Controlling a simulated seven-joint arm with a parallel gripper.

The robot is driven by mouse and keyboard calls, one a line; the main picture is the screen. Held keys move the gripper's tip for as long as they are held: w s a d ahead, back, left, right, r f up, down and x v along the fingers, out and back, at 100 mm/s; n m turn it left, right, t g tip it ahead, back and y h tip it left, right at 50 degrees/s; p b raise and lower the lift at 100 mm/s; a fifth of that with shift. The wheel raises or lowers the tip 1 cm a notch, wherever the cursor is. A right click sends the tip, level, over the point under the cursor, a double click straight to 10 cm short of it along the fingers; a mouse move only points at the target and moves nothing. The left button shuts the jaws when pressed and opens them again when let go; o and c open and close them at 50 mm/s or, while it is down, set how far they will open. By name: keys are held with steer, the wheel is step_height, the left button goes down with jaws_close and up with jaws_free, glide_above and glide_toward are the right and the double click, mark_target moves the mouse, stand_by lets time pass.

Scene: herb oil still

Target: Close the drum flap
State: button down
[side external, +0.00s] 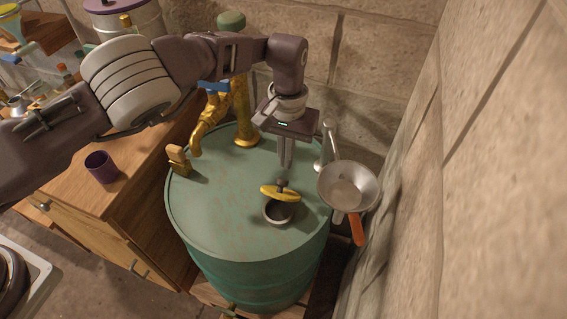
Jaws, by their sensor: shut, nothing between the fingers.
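The drum (222,222) is a large green barrel with a worn flat top. Near the front right of its top is a short round metal neck (277,213), dark inside. A yellow disc-shaped flap (273,191) with a dark knob stands at the back of the neck. The flap appears raised, leaving the front of the neck uncovered. My gripper (286,164) points down just above and behind the flap, with its fingers together and empty. A small gap seems to show between the fingertips and the knob; I cannot tell for certain whether they touch.
A metal funnel or pan (348,187) with an orange handle is at the drum's right edge, close to the stone wall (480,170). A purple cup (101,167) sits on the wooden cabinet.

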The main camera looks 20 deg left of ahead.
mark_target(275, 198)
steer(key=shift+s+f, duration=0.65)
steer(key=shift+s, duration=0.05)
steer(key=shift+s, duration=0.1)
steer(key=shift+s+t, duration=0.3)
steer(key=shift+t, duration=0.1)
steer(key=shift+s, duration=0.1)
steer(key=shift+s+f+t, duration=0.25)
steer(key=shift+s+t, duration=0.35)
steer(key=shift+s, duration=0.05)
steer(key=shift+s+f+t, duration=0.2)
steer(key=shift+s+t, duration=0.4)
steer(key=shift+s, duration=0.05)
steer(key=shift+s+f, duration=0.45)
steer(key=shift+s, duration=0.2)
steer(key=shift+s+f, duration=0.45)
steer(key=shift+s, duration=0.15)
steer(key=shift+s+f, duration=0.95)
steer(key=shift+f, duration=0.1)
